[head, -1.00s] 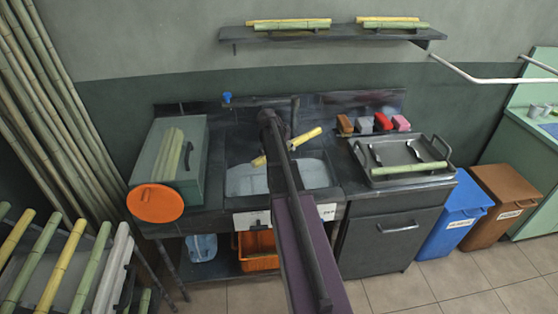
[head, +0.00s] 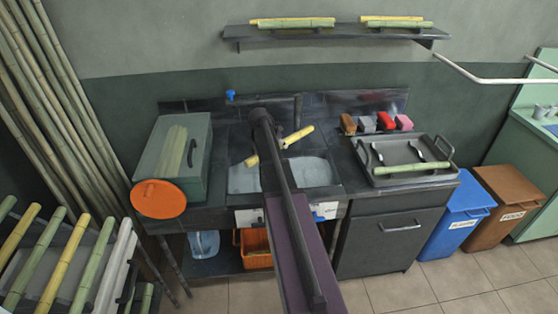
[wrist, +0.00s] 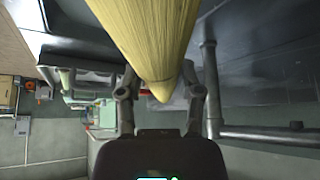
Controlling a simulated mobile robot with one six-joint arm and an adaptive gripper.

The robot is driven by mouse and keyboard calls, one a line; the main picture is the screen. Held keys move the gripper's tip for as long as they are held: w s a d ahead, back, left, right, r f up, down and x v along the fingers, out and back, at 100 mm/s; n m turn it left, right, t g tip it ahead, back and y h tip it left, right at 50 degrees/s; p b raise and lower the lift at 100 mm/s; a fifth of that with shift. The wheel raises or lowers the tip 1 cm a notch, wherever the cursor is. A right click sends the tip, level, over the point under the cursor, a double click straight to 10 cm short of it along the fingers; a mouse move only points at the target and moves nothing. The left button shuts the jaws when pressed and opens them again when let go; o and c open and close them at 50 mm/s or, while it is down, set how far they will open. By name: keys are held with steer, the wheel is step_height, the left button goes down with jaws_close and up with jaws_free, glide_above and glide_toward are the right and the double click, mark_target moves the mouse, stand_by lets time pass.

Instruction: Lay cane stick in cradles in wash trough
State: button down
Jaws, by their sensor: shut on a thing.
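My gripper (wrist: 160,92) is shut on a yellow cane stick (wrist: 150,45), one finger on each side of it in the wrist view. In the head view the held cane stick (head: 298,136) lies slanted over the wash trough (head: 312,172), its right end farther back. My arm hides the middle of the stick and my gripper there. The trough is a dark sink with pale water or a pale basin inside. I cannot make out the cradles, or whether the stick touches anything.
A green box (head: 198,135) and an orange disc (head: 158,199) are left of the trough. To the right are coloured blocks (head: 385,121) and a tray (head: 425,182) with a green stick and utensils. A tap (head: 297,112) stands behind the trough. A shelf (head: 345,35) hangs above.

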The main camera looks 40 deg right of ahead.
steer(key=shift+d+f, duration=0.1)
steer(key=shift+d, duration=0.05)
steer(key=shift+f+m+b, duration=0.3)
steer(key=shift+f+b, duration=0.15)
steer(key=shift+b, duration=0.05)
step_height(320, 180, down, 7)
steer(key=m+g+h+b, duration=0.1)
steer(key=m+b, duration=0.6)
steer(key=b, duration=0.1)
steer(key=shift+m, duration=0.4)
steer(key=shift+w+f, duration=0.1)
steer(key=shift+f, duration=0.2)
step_height(320, 180, down, 12)
steer(key=b, duration=1.3)
steer(key=shift+f, duration=0.2)
